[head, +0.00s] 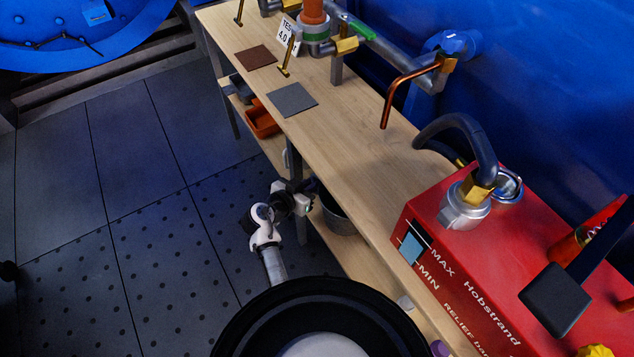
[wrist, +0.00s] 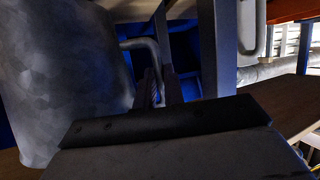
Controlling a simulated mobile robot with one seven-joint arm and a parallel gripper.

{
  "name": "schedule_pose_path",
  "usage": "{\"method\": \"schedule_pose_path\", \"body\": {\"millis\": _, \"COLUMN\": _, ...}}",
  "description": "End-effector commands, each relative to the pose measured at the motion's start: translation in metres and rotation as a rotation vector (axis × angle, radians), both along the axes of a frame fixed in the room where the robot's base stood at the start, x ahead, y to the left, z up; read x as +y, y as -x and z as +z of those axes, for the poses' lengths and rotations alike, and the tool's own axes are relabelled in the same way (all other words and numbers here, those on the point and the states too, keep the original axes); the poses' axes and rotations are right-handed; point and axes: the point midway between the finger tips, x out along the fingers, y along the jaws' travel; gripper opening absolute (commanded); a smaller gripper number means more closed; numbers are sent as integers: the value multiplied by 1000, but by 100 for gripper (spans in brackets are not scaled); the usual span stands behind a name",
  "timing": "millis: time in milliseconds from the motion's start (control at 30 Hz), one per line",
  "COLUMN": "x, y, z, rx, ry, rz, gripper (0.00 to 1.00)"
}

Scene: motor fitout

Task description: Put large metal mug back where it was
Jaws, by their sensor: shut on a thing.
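The large metal mug (head: 338,216) is a grey cylinder, partly under the bench top, at the lower shelf (head: 347,250). In the wrist view its dull metal wall (wrist: 65,75) fills the left side, with its curved handle (wrist: 143,45) to the right. My gripper (head: 304,194) reaches in from the aisle beside a bench leg and is shut on the mug, apparently at the handle. The fingertips (wrist: 155,88) are dark and the exact contact is hard to see. The mug looks upright; I cannot tell whether its base touches the shelf.
The bench top (head: 350,150) is close above my gripper. A red pump unit (head: 480,260) stands on it at the right, with pipework (head: 400,90) behind. Grey and brown mats (head: 292,98) lie farther along. An orange bin (head: 262,122) sits on the lower shelf. The floor at left is clear.

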Motion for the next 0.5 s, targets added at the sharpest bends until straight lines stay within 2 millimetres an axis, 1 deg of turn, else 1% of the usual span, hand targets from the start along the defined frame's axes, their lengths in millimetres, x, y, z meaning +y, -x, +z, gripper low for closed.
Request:
{"method": "schedule_pose_path", "body": {"millis": 67, "x": -7, "y": -9, "z": 3, "rx": -4, "ry": 3, "rz": -2, "gripper": 0}}
{"method": "schedule_pose_path", "body": {"millis": 233, "x": -13, "y": -18, "z": 2, "rx": -2, "ry": 2, "rz": -1, "gripper": 0}}
{"method": "schedule_pose_path", "body": {"millis": 333, "x": -20, "y": -28, "z": 3, "rx": -4, "ry": 2, "rz": -1, "gripper": 0}}
{"method": "schedule_pose_path", "body": {"millis": 400, "x": -18, "y": -26, "z": -13, "rx": 1, "ry": 4, "rz": 1, "gripper": 0}}
{"method": "schedule_pose_path", "body": {"millis": 500, "x": -18, "y": -26, "z": -26, "rx": 1, "ry": 4, "rz": 1, "gripper": 0}}
